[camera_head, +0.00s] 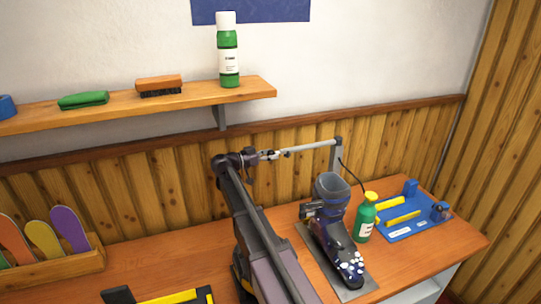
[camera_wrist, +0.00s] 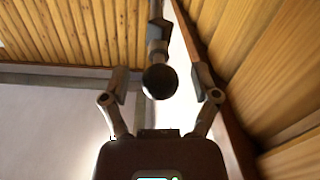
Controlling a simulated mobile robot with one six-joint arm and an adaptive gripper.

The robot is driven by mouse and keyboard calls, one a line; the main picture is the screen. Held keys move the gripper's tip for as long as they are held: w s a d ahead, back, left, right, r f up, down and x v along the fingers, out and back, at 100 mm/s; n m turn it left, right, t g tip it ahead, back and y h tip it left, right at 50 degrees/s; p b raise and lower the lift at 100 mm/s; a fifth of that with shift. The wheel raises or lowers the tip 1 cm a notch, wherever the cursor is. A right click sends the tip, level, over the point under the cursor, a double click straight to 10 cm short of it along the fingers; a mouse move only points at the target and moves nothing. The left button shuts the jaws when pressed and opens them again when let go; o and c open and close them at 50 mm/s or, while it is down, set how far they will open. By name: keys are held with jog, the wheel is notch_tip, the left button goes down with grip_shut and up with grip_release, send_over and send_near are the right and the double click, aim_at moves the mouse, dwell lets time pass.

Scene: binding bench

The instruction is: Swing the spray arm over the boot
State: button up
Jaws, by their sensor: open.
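The spray arm (camera_head: 310,147) is a thin grey rod. It runs left from the top of an upright post (camera_head: 337,160) behind the boot, so its free end is left of the boot and not above it. The dark boot (camera_head: 331,222) stands on a grey mat (camera_head: 354,291), its toe with white spots toward the front. My gripper (camera_head: 272,154) is at the free end of the rod. In the wrist view my gripper (camera_wrist: 160,72) is open, with the round dark end knob (camera_wrist: 160,82) of the spray arm between its fingers; I see gaps on both sides.
A green bottle with a yellow cap (camera_head: 365,218) stands right of the boot, beside a blue tray (camera_head: 416,229) with yellow parts. A thin dark hose (camera_head: 353,172) hangs near the post. A wooden shelf (camera_head: 190,102) is on the wall above left. Wood panelling is close behind.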

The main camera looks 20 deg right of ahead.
grip_shut()
